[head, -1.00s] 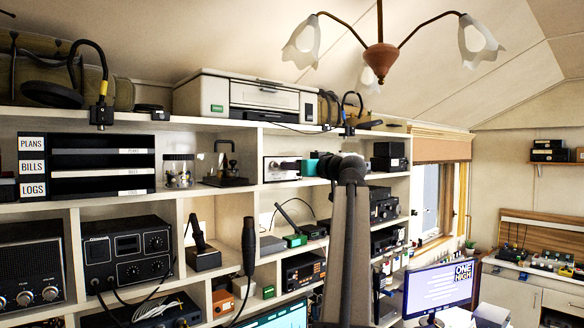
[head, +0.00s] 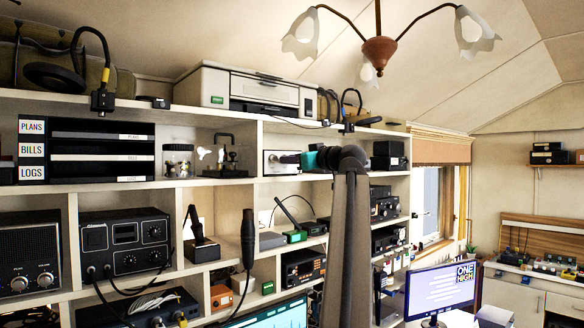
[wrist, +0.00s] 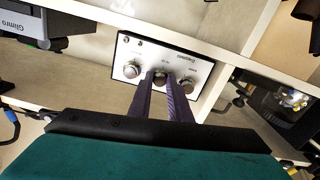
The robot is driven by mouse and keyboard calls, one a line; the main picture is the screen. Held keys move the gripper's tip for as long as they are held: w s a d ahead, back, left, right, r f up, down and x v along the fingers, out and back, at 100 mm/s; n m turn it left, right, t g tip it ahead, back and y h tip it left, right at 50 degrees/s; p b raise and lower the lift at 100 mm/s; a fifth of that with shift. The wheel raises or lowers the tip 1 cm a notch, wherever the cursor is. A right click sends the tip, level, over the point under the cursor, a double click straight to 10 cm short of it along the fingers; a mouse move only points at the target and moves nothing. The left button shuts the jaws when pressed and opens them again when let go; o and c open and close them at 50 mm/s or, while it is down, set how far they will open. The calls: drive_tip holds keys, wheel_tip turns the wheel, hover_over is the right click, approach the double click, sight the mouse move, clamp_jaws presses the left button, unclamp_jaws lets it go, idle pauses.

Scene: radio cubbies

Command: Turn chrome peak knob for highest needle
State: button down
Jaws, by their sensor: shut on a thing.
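A small white-faced panel (wrist: 168,62) with a dark edge sits in a shelf cubby. In the wrist view it carries a row of three chrome knobs: a left knob (wrist: 132,70), a middle knob (wrist: 160,79) and a right knob (wrist: 188,85). My gripper (wrist: 161,77) has its purple fingers shut on the middle knob, partly covering it. The knob labels are too small to read. In the head view the panel (head: 273,161) shows only partly, with my gripper (head: 284,159) reaching in from the right. I cannot make out a meter needle.
Shelf boards and uprights (head: 256,150) close in around the panel. A grey device (wrist: 30,22) is at upper left in the wrist view. A key-like instrument (head: 226,158) stands in the cubby to the left, and a black radio (head: 303,268) sits lower down.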

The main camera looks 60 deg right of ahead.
drive_tip(key=shift+n+b, duration=0.4)
drive_tip(key=shift+b, duration=0.4)
drive_tip(key=c, duration=1.6)
unclamp_jaws()
drive_tip(key=shift+c, duration=0.2)
drive_tip(key=shift+s, duration=0.1)
drive_tip(key=b+v, duration=0.5)
drive_tip(key=v, duration=0.8)
drive_tip(key=shift+s+a, duration=0.2)
drive_tip(key=shift+s, duration=0.1)
